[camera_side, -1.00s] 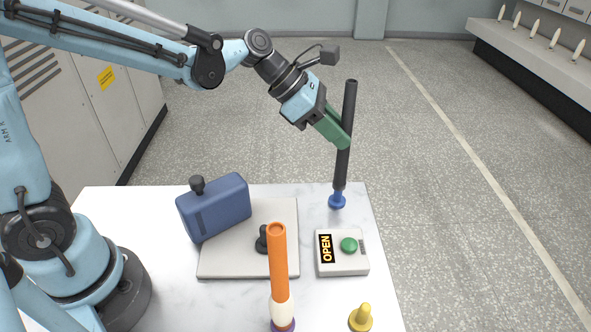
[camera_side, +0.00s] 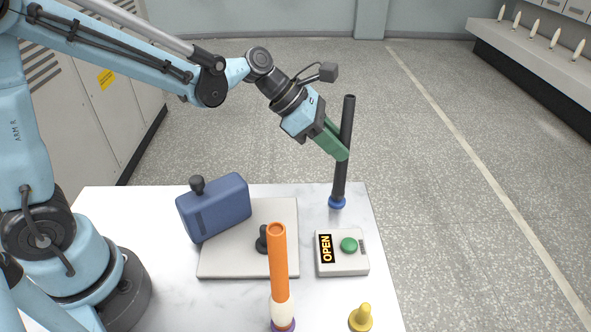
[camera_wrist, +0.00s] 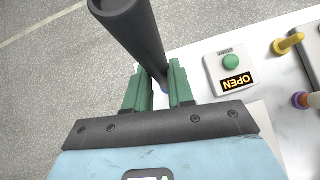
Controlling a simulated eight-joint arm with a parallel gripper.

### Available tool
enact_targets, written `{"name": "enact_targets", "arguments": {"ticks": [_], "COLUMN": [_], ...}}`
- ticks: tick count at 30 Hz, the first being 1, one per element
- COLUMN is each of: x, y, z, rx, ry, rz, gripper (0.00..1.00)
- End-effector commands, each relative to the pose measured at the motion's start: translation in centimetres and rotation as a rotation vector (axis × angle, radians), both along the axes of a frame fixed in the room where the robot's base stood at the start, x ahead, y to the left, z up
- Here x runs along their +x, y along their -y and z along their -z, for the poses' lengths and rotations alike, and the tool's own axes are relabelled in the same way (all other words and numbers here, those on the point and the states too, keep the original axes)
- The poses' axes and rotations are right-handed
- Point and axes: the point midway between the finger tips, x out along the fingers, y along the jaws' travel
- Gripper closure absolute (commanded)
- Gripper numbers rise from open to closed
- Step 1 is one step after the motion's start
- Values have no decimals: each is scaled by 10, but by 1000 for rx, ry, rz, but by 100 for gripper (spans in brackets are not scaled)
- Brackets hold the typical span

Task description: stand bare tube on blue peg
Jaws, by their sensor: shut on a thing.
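The bare tube (camera_side: 347,120) is dark grey and slim, and stands nearly upright with a slight tilt at the table's back right. My gripper (camera_side: 343,151) is shut on its middle with green fingers. The tube's lower end meets the round base of the blue peg (camera_side: 337,203), and the peg's shaft is hidden, apparently inside the tube. In the wrist view the tube (camera_wrist: 135,28) runs between the fingertips (camera_wrist: 160,75), and a bit of blue (camera_wrist: 164,91) shows below it.
An orange tube (camera_side: 278,255) with a white lower part stands on a purple base (camera_side: 284,325) in front. A yellow peg (camera_side: 361,318) is bare. A box (camera_side: 328,268) with a green button reads OPEN. A blue block (camera_side: 215,208) with a black knob leans over a grey plate (camera_side: 230,268).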

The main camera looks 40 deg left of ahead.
Motion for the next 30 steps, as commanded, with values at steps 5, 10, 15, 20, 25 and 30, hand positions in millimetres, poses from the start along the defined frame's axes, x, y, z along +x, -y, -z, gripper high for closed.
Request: {"name": "enact_targets", "arguments": {"ticks": [5,10,15,20,25,30], "x": [0,0,0,0,0,0], "y": [0,0,0,0,0,0], "z": [5,7,8,8,8,8], "rx": [0,0,0,0,0,0], "ry": [0,0,0,0,0,0], "rz": [0,0,0,0,0,0], "gripper": [100,100,100,100,73,47]}}
